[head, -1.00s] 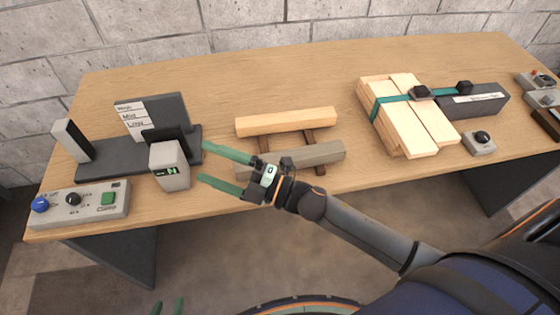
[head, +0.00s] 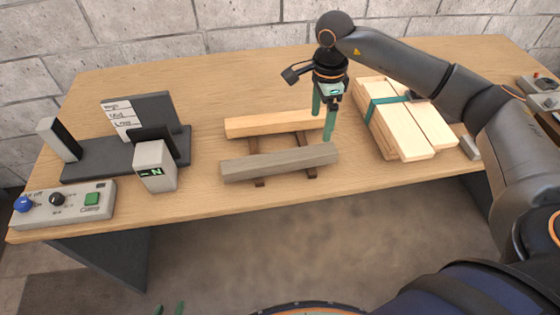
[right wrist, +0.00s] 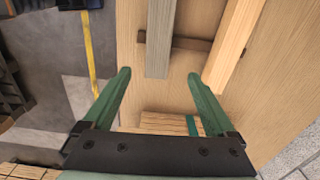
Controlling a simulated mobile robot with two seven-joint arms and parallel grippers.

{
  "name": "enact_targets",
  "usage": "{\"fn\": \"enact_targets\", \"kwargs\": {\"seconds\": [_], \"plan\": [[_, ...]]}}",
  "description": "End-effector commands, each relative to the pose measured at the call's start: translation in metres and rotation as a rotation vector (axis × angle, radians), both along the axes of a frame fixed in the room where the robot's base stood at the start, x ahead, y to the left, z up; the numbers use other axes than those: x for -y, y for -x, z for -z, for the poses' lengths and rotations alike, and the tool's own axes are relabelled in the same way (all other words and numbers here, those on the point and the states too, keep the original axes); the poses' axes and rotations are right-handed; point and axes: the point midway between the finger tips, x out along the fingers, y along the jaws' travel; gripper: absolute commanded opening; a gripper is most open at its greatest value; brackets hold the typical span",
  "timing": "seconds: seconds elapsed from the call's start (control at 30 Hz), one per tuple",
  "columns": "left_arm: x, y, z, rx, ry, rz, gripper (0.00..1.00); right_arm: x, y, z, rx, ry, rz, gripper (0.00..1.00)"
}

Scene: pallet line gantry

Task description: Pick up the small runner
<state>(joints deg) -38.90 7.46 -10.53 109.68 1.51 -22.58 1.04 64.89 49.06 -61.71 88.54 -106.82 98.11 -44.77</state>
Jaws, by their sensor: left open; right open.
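Two runner-like beams lie side by side, a pale wooden beam (head: 265,126) at the back and a grey weathered beam (head: 275,164) in front. I cannot tell which is the small runner. Both rest across two dark brown strips (head: 312,172). My right gripper (head: 322,127) points down, open and empty, at the beams' right ends. In the right wrist view the grey beam (right wrist: 160,45) ends between the open fingers (right wrist: 160,82), and the pale beam (right wrist: 234,45) runs beside the right finger. My left gripper (head: 168,309) shows only its parted fingertips at the bottom edge.
A strapped stack of pale boards (head: 413,128) stands right of the beams. At left are a dark clamp fixture (head: 95,165) with a label board, a small grey display (head: 155,166) and a control box (head: 65,203). The table's front middle is clear.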

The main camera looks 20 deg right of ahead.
Motion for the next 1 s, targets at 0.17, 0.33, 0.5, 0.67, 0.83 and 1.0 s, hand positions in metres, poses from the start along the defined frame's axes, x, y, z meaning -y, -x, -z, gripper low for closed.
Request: {"fn": "enact_targets", "kwargs": {"seconds": [0.17, 0.33, 0.5, 0.67, 0.83, 1.0], "plan": [[0.0, 0.0, -0.004, 0.0, 0.0, 0.0, 0.5, -0.001, 0.002, 0.035, -0.007, 0.0, -0.001, 0.91], [0.0, 0.0, -0.006, 0.0, 0.0, 0.0, 0.5, -0.002, 0.001, 0.057, -0.005, -0.003, -0.001, 0.91], [0.0, 0.0, -0.008, 0.0, -0.001, 0.001, 0.5, -0.003, 0.002, 0.069, -0.005, -0.003, -0.001, 0.91], [0.0, 0.0, -0.015, -0.001, -0.001, 0.001, 0.5, -0.009, 0.004, 0.092, -0.006, -0.004, -0.002, 0.91], [0.0, 0.0, -0.015, 0.0, -0.001, 0.001, 0.5, -0.009, 0.003, 0.112, -0.004, -0.005, -0.002, 0.91], [0.0, 0.0, -0.015, -0.001, -0.001, 0.001, 0.5, -0.009, 0.002, 0.115, -0.001, -0.004, -0.001, 0.91]]}}
